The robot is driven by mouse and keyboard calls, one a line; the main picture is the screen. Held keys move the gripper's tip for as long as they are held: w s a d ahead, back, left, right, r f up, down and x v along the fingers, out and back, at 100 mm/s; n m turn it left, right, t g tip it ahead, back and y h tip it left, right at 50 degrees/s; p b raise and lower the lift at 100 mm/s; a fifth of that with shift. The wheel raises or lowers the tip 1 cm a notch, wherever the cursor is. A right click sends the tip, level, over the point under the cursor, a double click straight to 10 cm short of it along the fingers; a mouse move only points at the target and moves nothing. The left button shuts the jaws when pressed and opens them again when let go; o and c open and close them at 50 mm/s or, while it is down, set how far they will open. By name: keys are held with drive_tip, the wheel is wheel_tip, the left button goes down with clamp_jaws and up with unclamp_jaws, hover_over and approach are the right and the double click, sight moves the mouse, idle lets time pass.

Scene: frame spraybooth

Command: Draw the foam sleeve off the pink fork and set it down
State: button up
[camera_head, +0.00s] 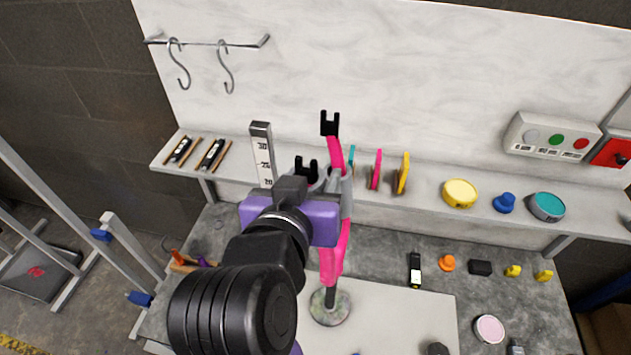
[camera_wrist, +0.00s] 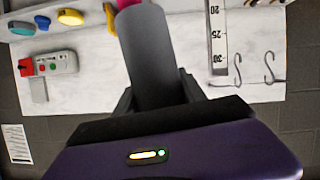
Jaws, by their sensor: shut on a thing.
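The pink fork (camera_head: 336,252) stands upright on a round mottled base (camera_head: 330,310) in the head view. Its upper pink part (camera_head: 335,152) ends in black forked tips (camera_head: 330,123). My gripper (camera_head: 342,195) is shut on the grey foam sleeve (camera_wrist: 155,60), which fills the space between the fingers in the wrist view. Pink shows beyond the sleeve's end at the top of the wrist view (camera_wrist: 128,4). In the head view, pink shows above and below the grip. My wrist hides part of the fork, and how far the sleeve still surrounds it cannot be told.
A shelf (camera_head: 415,210) behind holds a yellow tin (camera_head: 459,193), a blue knob (camera_head: 504,203), a teal tin (camera_head: 547,206) and a ruler block (camera_head: 262,152). Small items, including a black meter (camera_head: 415,270), lie on the bench at right. Hooks (camera_head: 226,68) hang upper left.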

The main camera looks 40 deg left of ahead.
drive_tip(key=shift+r, duration=0.65)
drive_tip(key=shift+r+p, duration=0.3)
drive_tip(key=shift+r, duration=0.1)
drive_tip(key=shift+r, duration=0.15)
drive_tip(key=shift+a+r, duration=0.2)
drive_tip(key=shift+r, duration=1.75)
drive_tip(key=shift+r, duration=0.1)
drive_tip(key=shift+s+a+r, duration=0.1)
drive_tip(key=shift+a+r, duration=0.1)
drive_tip(key=shift+r, duration=1.7)
drive_tip(key=shift+r, duration=0.15)
